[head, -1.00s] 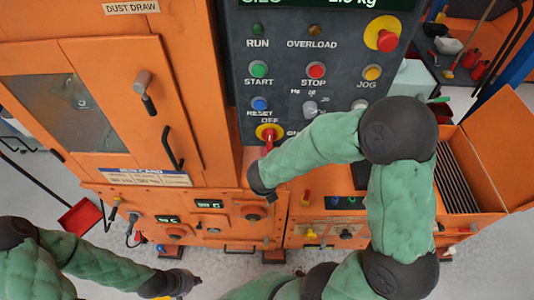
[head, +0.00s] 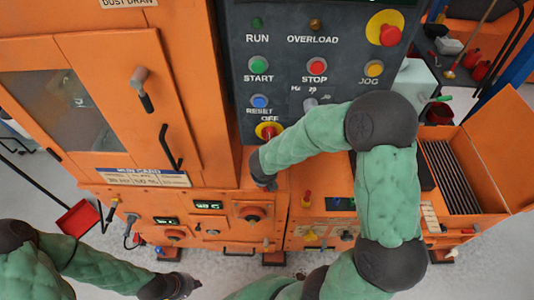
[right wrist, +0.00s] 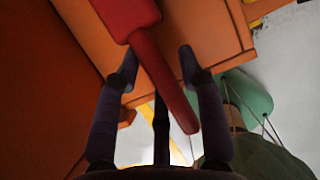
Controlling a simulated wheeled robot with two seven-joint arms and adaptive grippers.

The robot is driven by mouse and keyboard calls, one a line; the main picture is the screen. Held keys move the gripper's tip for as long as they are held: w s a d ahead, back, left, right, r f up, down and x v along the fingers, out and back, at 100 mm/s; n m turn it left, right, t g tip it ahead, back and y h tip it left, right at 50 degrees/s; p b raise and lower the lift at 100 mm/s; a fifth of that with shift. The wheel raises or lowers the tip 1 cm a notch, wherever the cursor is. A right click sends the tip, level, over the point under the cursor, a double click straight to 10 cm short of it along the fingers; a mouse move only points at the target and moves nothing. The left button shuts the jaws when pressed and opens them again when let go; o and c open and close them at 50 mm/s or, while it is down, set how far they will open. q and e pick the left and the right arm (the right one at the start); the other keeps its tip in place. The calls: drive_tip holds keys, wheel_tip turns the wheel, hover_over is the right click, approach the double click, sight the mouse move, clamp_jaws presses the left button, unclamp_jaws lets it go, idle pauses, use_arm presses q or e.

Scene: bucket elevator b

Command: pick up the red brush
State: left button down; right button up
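The red brush (right wrist: 128,16) shows in the right wrist view, its wide part at the top and its narrow handle slanting down to the right. My right gripper (right wrist: 157,63) is open there, a finger on each side of the handle. I see no clear touch, and depth is hard to judge. In the head view my right arm reaches across to the lower panel edge (head: 263,172), and I cannot make out the brush there. My left gripper (head: 183,285) is low at the left, dark and small, its opening unclear.
The orange machine with its dark control panel (head: 330,30) fills the middle. An orange bin with a grate (head: 450,178) stands at the right. A red dustpan (head: 78,218) is on the floor at the left. Grey floor is free at the lower right.

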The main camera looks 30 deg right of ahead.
drive_tip(key=shift+f, duration=0.3)
drive_tip(key=shift+c, duration=0.3)
clamp_jaws()
